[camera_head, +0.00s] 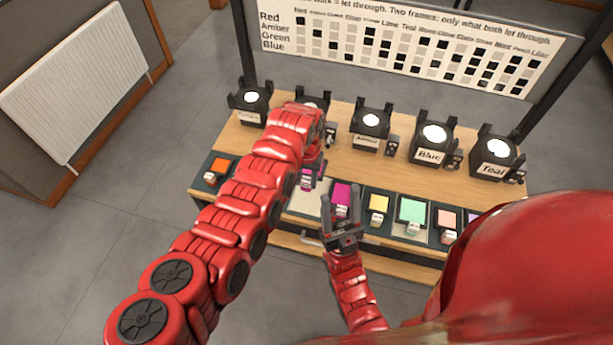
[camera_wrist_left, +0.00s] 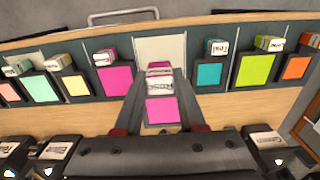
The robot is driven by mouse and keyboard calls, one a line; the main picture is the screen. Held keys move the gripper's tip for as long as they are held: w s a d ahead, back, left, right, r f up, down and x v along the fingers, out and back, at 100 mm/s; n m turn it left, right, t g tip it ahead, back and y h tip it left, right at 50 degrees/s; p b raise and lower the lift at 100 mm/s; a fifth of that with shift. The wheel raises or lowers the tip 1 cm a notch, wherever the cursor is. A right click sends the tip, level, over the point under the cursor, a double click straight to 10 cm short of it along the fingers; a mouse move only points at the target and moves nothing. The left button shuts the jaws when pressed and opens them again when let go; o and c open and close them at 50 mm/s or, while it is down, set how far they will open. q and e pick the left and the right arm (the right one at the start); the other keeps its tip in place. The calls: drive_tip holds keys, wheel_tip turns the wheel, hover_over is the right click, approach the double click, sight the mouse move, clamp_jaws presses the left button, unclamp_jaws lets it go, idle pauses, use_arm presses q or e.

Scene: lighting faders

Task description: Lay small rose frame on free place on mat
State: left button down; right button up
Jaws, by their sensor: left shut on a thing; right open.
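The small rose frame (camera_wrist_left: 160,110), a magenta pane with a white label tab, is held by its tab between the fingers of my left gripper (camera_wrist_left: 160,75). In the head view the frame (camera_head: 307,181) shows partly below my left arm. It appears to be above the desk, near the dark mat (camera_wrist_left: 194,50). A pale empty place (camera_wrist_left: 160,48) lies on the mat between a larger magenta frame (camera_wrist_left: 117,80) and a teal frame (camera_wrist_left: 209,74). My right gripper (camera_head: 341,205) is open and empty in front of the mat.
Several other coloured frames lie along the mat, including orange (camera_head: 220,166), yellow (camera_head: 379,203) and mint (camera_head: 412,212). Black lamps, among them Blue (camera_head: 433,140) and Teal (camera_head: 496,152), stand behind. A chart board (camera_head: 410,50) rises at the back.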

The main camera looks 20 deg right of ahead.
use_arm(q)
drive_tip(key=shift+f+b, duration=3.25)
drive_tip(key=shift+f, duration=1)
drive_tip(key=shift+f+b, duration=1.05)
drive_tip(key=shift+f, duration=0.35)
drive_tip(key=shift+c, duration=2.1)
unclamp_jaws()
drive_tip(key=shift+s, duration=0.1)
drive_tip(key=shift+r, duration=0.1)
wheel_tip(320, 180, up, 17)
drive_tip(key=shift+b, duration=0.9)
wheel_tip(320, 180, up, 7)
drive_tip(key=p, duration=0.4)
drive_tip(key=shift+r+p, duration=0.15)
drive_tip(key=shift+p, duration=0.25)
